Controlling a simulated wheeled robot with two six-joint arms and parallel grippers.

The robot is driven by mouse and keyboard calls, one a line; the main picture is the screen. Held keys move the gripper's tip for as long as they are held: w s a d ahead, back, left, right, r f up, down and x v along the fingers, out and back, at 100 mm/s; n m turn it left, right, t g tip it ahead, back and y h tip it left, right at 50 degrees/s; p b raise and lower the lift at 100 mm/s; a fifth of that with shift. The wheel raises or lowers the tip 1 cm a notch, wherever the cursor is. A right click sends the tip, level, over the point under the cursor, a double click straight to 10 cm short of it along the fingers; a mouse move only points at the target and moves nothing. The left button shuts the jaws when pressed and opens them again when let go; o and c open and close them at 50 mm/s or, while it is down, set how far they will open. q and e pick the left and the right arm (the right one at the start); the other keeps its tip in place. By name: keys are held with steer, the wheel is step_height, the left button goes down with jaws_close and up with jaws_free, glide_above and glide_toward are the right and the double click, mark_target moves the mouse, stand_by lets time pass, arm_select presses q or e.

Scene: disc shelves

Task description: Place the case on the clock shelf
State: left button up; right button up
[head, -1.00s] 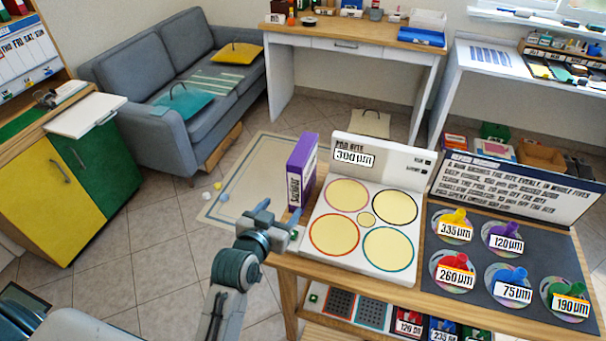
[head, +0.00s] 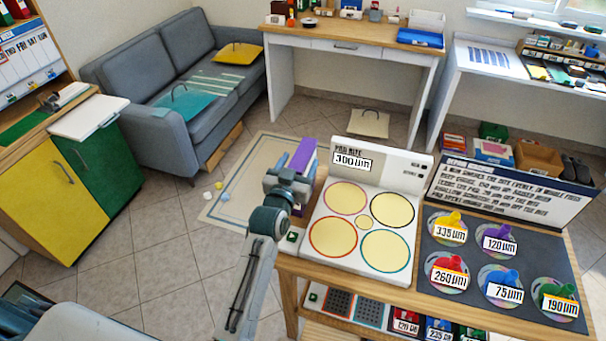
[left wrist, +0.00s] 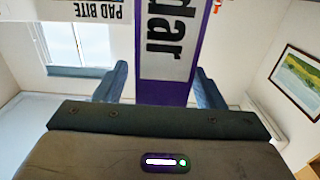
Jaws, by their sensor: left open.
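A purple box with a white label (head: 304,157) stands upright at the left end of the workbench, beside the white panel; it may be the case. My left gripper (head: 284,172) is at the box and hides much of its lower part. In the left wrist view the box (left wrist: 168,93) shows between the two open fingers, with a gap on each side. My right gripper is not in view. I cannot make out a clock shelf.
The white panel (head: 425,180) with round yellow pads is close to the right of the gripper. Labelled discs lie on a dark mat (head: 480,229) further right. A grey sofa (head: 150,75), a cabinet (head: 70,200) and a white desk (head: 355,55) stand beyond open floor.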

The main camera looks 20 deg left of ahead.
arm_select(q)
steer(key=shift+w+f, duration=0.1)
steer(key=shift+w, duration=1.15)
steer(key=shift+c, duration=1.3)
steer(key=c, duration=1.1)
jaws_close()
steer(key=shift+r, duration=0.25)
